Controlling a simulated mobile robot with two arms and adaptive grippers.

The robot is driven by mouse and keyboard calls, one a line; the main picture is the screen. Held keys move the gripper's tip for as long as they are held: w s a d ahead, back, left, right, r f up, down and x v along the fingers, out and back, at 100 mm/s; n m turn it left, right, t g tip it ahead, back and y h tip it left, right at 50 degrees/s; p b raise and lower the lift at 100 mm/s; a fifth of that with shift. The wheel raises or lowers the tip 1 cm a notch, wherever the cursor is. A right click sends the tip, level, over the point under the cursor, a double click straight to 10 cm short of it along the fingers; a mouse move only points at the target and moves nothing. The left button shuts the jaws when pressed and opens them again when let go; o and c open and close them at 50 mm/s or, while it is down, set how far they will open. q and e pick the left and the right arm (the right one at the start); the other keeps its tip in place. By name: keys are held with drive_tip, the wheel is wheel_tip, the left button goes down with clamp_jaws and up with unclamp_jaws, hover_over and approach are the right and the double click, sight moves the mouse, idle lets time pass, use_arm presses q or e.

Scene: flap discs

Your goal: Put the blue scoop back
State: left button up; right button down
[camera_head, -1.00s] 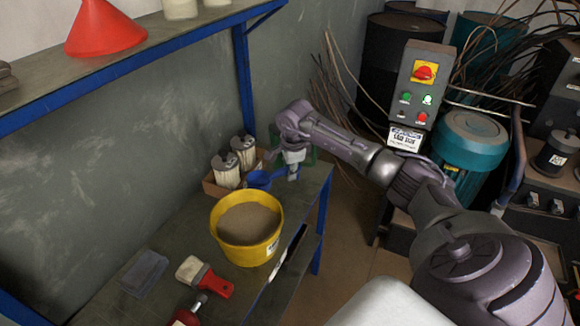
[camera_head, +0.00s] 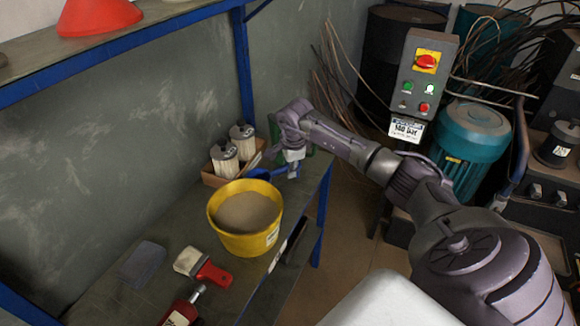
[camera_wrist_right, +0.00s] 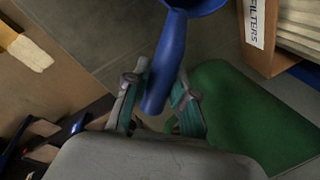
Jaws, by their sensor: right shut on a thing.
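The blue scoop (camera_head: 262,173) is held beside the cartridge box, just behind the yellow bucket (camera_head: 243,240) of sand-coloured material. My right gripper (camera_head: 292,168) is shut on the scoop's handle. In the right wrist view the handle (camera_wrist_right: 170,60) runs between the two fingers of my right gripper (camera_wrist_right: 157,98), and the scoop's bowl is cut off at the top edge. Whether the scoop touches the bench cannot be told. My left gripper is not in view.
A cardboard box (camera_wrist_right: 262,35) of filter cartridges (camera_head: 225,162) stands at the back of the bench. A green flat thing (camera_wrist_right: 235,105) lies by my right gripper. A red-handled brush (camera_head: 208,268) and a grey pad (camera_head: 142,263) lie in front. A blue-edged shelf hangs above.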

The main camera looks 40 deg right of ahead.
drive_tip(key=shift+f, duration=0.35)
drive_tip(key=c, duration=0.9)
unclamp_jaws()
drive_tip(key=v, duration=1.2)
